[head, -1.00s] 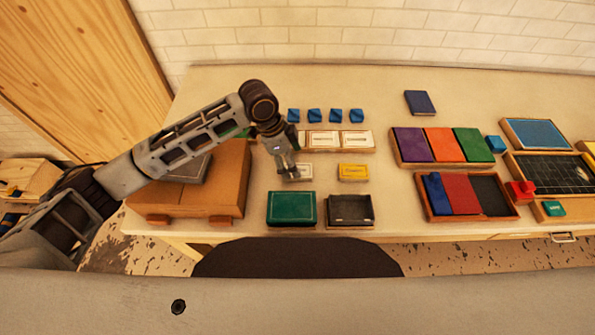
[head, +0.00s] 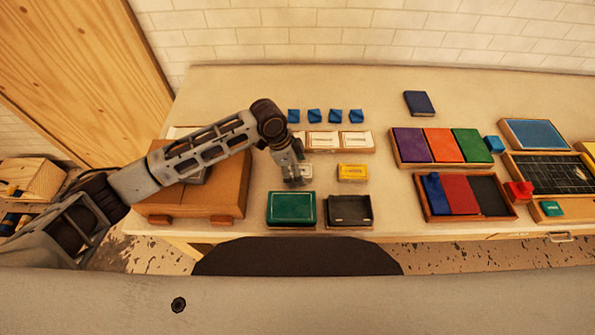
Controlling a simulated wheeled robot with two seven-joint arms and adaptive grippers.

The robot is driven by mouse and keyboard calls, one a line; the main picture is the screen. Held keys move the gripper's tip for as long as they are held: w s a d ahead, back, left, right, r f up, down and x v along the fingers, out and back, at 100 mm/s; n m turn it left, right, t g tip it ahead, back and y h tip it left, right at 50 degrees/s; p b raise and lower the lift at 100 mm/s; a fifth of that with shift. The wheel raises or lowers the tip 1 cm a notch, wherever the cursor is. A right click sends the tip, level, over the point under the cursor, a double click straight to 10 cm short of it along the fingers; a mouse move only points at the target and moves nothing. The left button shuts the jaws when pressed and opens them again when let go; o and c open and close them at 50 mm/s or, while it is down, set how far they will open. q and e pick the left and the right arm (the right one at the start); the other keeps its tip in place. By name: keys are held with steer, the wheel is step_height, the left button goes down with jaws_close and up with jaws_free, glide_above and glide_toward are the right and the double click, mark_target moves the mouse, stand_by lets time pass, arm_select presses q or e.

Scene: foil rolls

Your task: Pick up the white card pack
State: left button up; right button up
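The white card pack (head: 307,171) lies on the table behind the green box and left of the yellow pack (head: 352,172). It is partly hidden by my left gripper (head: 296,182), which points down over its left part. The fingers are small and dark here, so I cannot tell whether they are open or shut, or whether they touch the pack. My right gripper is not in view.
White-labelled blocks (head: 323,140) and several blue blocks (head: 314,116) sit behind. Coloured trays (head: 465,215) fill the right. The table between is clear.

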arm_select(q)
steer(key=shift+f+p, duration=0.3)
steer(key=shift+p, duration=0.05)
stand_by(1.3)
steer(key=shift+s+a, duration=0.1)
steer(key=c, duration=1.2)
steer(key=shift+c, duration=0.2)
steer(key=shift+r+b, duration=0.2)
steer(key=shift+b, duration=0.3)
step_height(320, 180, up, 10)
steer(key=shift+r, duration=0.1)
